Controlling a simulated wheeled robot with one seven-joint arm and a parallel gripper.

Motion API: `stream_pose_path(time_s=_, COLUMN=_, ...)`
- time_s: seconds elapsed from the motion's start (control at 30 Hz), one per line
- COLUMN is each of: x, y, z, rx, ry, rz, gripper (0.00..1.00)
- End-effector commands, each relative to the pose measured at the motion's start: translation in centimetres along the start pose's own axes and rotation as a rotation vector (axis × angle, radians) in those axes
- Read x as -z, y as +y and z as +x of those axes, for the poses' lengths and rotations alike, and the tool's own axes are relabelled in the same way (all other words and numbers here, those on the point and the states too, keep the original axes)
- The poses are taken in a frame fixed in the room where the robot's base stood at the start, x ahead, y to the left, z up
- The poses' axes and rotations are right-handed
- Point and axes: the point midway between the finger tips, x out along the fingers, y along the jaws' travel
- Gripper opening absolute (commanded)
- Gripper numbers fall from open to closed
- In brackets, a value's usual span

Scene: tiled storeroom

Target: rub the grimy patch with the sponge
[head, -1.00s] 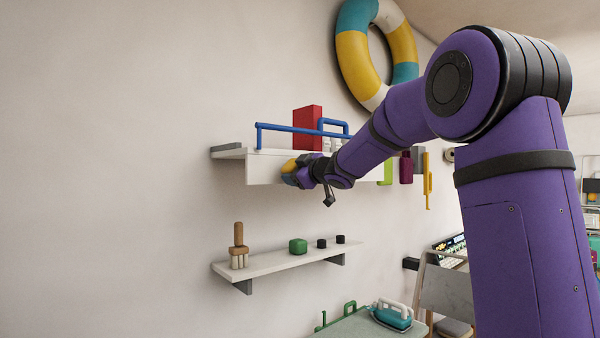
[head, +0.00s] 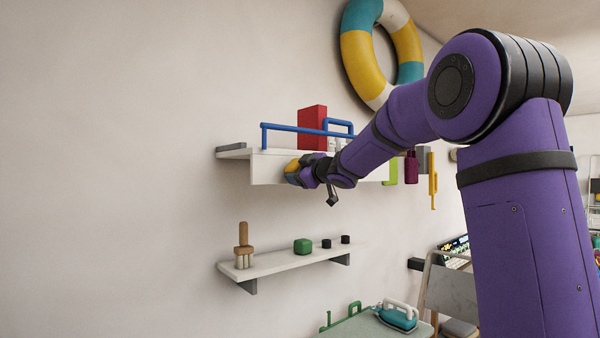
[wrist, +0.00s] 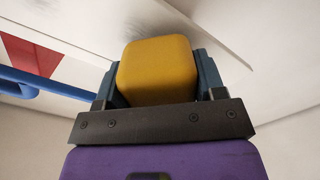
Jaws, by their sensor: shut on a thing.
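The yellow sponge (wrist: 157,70) is held between the two fingers of my gripper (wrist: 155,85), which is shut on it. In the head view the sponge (head: 291,166) shows as a small yellow piece at the end of my gripper (head: 296,170), in front of the upper shelf's white front panel (head: 265,169). In the wrist view the sponge's far end is at or close to the white panel; I cannot tell if it touches. A faint grey smudge (wrist: 160,14) shows on the panel just beyond the sponge, perhaps the grimy patch, partly hidden by the sponge.
A blue rail (head: 300,129) and a red box (head: 312,127) are on the upper shelf. Hanging items, including a yellow one (head: 433,185), are at its right. A lower shelf (head: 290,264) holds a green block (head: 303,246) and other small objects. A teal iron (head: 398,317) stands below.

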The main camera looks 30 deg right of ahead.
Motion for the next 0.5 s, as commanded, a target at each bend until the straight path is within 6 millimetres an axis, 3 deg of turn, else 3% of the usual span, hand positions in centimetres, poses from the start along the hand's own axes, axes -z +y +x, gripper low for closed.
stream_pose_path(time_s=0.5, x=-0.02, y=-0.05, z=0.92, rx=0.001, ry=-0.001, rz=0.000, gripper=0.44)
